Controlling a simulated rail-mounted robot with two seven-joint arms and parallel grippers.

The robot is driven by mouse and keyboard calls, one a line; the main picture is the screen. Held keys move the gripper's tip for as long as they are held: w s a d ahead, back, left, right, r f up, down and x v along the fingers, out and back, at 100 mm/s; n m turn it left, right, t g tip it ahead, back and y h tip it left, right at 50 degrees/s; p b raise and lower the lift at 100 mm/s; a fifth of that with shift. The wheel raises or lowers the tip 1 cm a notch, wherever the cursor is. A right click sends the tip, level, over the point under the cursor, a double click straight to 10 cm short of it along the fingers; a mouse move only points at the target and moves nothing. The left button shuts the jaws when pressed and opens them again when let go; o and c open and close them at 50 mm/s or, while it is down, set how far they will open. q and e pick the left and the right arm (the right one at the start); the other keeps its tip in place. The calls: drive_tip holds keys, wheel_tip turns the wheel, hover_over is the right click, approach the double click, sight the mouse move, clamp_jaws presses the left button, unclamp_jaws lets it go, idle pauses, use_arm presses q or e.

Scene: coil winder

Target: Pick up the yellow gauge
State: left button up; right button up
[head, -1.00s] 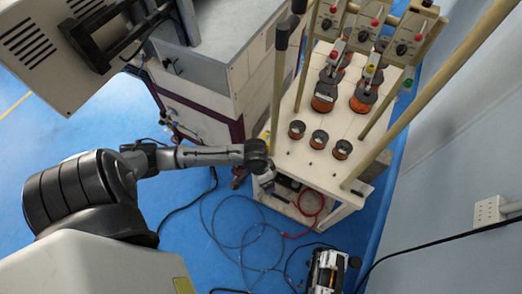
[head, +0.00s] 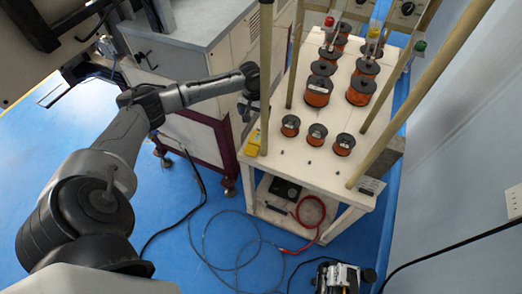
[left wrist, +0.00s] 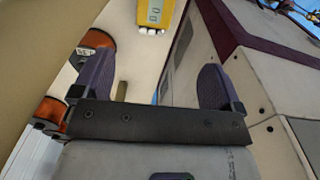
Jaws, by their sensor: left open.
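The yellow gauge (head: 254,141) is at the left edge of the white cart's top, beside a wooden post. In the left wrist view the gauge (left wrist: 155,15) shows at the top, cut off by the frame, with a small display and a row of light buttons. My left gripper (head: 246,112) is just behind the gauge in the head view, by the cart's left edge. In the left wrist view its two dark fingers (left wrist: 155,82) are spread, with nothing between them. The gauge appears beyond the fingertips. My right gripper is not in view.
The white cart (head: 310,168) carries several orange wire spools (head: 317,90) and upright wooden posts (head: 266,75). A grey-topped cabinet (head: 190,45) stands close on the left. Cables (head: 235,240) lie on the blue floor.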

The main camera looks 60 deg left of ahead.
use_arm(q)
drive_tip(key=w, duration=0.1)
drive_tip(key=b, duration=0.2)
hover_over(259, 134)
wheel_tip(259, 134, down, 9)
drive_tip(key=shift+s+d+r, duration=0.1)
drive_tip(key=shift+s, duration=0.05)
wheel_tip(259, 134, down, 4)
drive_tip(key=shift+f+b, duration=0.1)
drive_tip(key=shift+b, duration=0.75)
drive_tip(key=shift+f, duration=0.55)
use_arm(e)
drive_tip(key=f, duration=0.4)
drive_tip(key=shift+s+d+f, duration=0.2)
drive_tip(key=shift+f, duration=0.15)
use_arm(q)
drive_tip(key=c, duration=1.2)
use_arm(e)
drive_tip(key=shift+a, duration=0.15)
